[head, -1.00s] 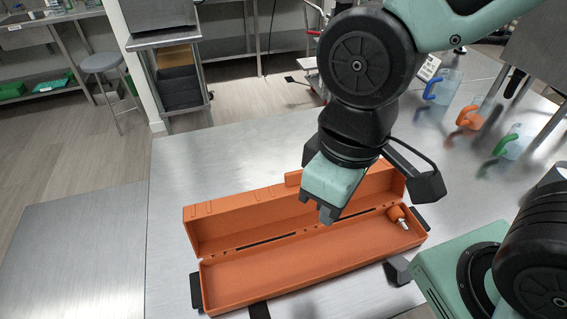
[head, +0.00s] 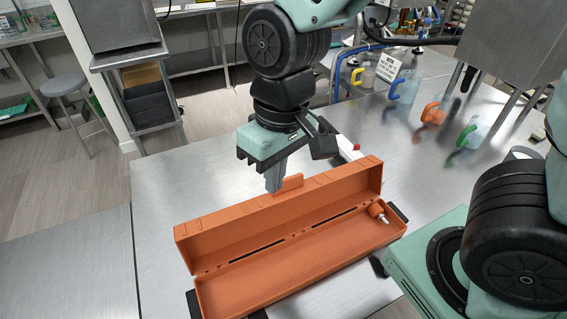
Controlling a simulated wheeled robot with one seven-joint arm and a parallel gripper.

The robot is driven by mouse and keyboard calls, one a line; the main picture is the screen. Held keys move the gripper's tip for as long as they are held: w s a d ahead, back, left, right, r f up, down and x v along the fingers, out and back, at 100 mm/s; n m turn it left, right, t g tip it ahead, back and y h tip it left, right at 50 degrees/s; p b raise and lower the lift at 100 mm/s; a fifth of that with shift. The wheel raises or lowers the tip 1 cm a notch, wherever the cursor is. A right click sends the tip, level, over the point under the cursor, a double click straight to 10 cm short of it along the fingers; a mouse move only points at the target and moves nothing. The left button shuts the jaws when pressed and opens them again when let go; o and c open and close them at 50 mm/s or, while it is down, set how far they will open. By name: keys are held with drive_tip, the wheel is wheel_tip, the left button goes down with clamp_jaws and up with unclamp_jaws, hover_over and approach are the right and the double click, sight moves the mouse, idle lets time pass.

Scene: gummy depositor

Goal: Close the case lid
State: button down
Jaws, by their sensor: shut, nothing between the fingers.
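The orange case (head: 305,266) lies open on the metal table, its long tray facing up. Its lid (head: 290,211) stands up along the far side, with a small tab on its upper edge. A small orange piece with a metal tip (head: 377,211) sits at the right end inside the case. My gripper (head: 273,186) is shut and empty, pointing down. Its fingertips are at the lid's top edge beside the tab, seemingly behind the lid; whether they touch it I cannot tell.
Jugs with yellow, orange (head: 436,111) and green handles stand at the back right of the table. The table (head: 160,188) left of the case is clear.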

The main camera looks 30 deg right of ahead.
drive_tip(key=w+d+m+t+h+p, duration=0.1)
drive_tip(key=w+d+m+p, duration=0.35)
drive_tip(key=w, duration=0.85)
drive_tip(key=s+d+f, duration=0.1)
drive_tip(key=s+f, duration=0.2)
drive_tip(key=f, duration=0.6)
drive_tip(key=shift+s+d+f+p, duration=0.25)
drive_tip(key=shift+d+p, duration=0.05)
drive_tip(key=shift+p, duration=0.15)
